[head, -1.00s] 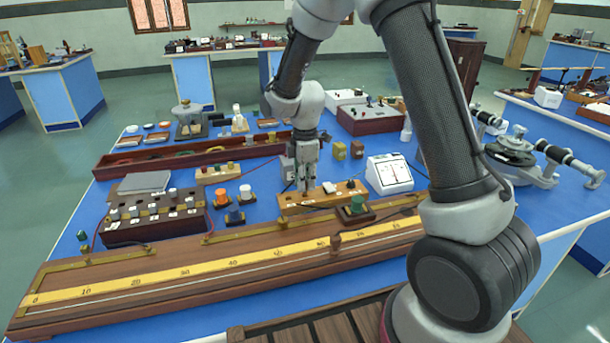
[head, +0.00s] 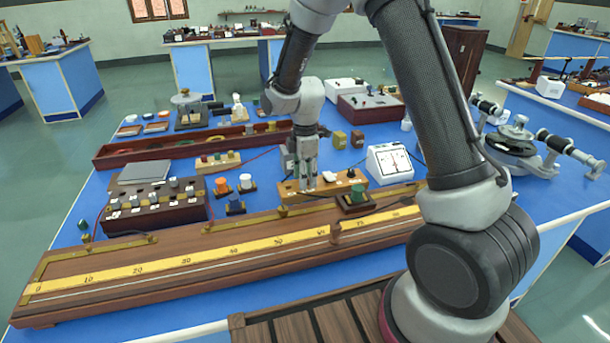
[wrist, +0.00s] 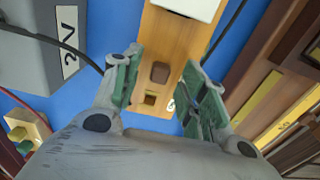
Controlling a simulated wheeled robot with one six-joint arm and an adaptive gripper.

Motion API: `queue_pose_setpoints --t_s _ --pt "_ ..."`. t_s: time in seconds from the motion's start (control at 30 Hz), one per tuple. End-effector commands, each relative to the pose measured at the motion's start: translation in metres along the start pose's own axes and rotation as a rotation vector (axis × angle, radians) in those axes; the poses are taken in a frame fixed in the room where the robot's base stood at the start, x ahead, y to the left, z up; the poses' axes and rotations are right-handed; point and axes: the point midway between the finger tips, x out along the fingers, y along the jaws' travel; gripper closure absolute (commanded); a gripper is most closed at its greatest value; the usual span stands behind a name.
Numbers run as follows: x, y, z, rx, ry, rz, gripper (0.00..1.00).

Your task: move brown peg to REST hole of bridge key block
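The bridge key block (head: 333,191) is a long light-wood block on the blue bench, behind the long scale. It also shows in the wrist view (wrist: 158,42) with a white piece on top. In the wrist view the brown peg (wrist: 160,72) is a small square-topped peg in the block. A small square hole (wrist: 150,98) is beside it, nearer my gripper. My gripper (wrist: 165,88) is open, its fingers on either side of the peg with gaps. In the head view my gripper (head: 307,187) is low over the block's left part, and the peg cannot be made out.
A grey box marked 2V (wrist: 35,55) stands left of the block in the wrist view. The long wooden scale (head: 215,262) lies in front. A green-topped piece (head: 357,195) and a white meter (head: 390,165) stand to the right. Dark cables run close by.

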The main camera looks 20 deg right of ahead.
Motion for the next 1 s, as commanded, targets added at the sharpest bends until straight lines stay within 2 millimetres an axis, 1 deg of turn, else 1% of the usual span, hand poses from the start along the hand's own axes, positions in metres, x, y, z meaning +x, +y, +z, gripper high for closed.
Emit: queue_pose_setpoints --t_s 0.17,0.27,0.37,0.6,0.7,0.83,0.9,1.0 --pt "0.000 0.000 0.000 0.000 0.000 0.000 0.58" --pt "-0.005 0.001 0.000 0.000 0.000 0.001 0.58" --pt "-0.019 0.001 0.000 0.000 0.001 0.004 0.58" --pt "-0.073 0.001 0.000 0.000 0.002 0.005 0.58" --pt "-0.092 0.001 0.000 0.000 0.001 0.004 0.58" --pt "-0.110 0.001 0.000 0.000 0.001 0.002 0.58" --pt "-0.116 0.000 0.000 0.000 0.001 0.002 0.58" --pt "-0.120 0.000 0.000 0.000 0.000 0.000 0.58"
